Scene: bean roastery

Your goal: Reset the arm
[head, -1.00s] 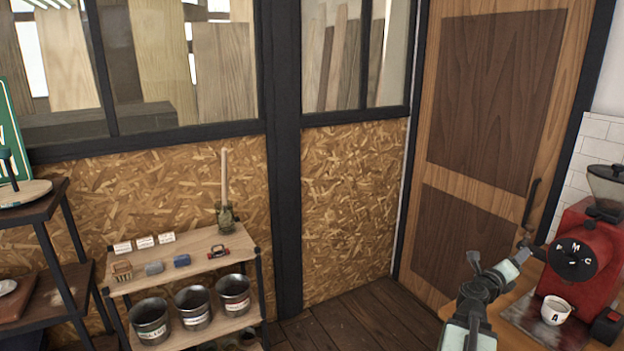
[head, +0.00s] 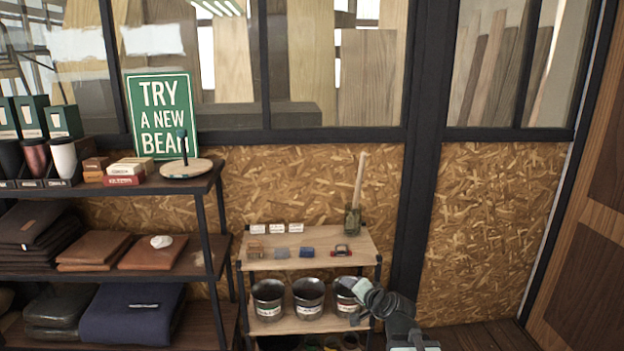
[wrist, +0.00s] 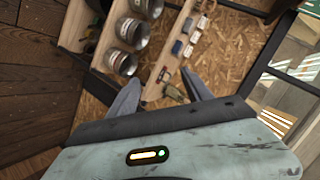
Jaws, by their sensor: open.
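My arm shows at the lower right of centre in the head view, reaching up in front of the small wooden shelf (head: 262,325). My gripper (wrist: 160,85) shows in the wrist view with its two grey fingers spread apart and nothing between them. In the head view the fingers are hard to make out against the shelf. The arm overlaps the right-hand metal bucket (head: 345,297) in that view; I cannot tell how far apart they are.
More metal buckets (head: 308,300) stand below. A dark rack (head: 205,180) with cups, boxes and folded cloths is at left. A wooden door (head: 590,260) is at right, with bare floor (head: 470,337) before it.

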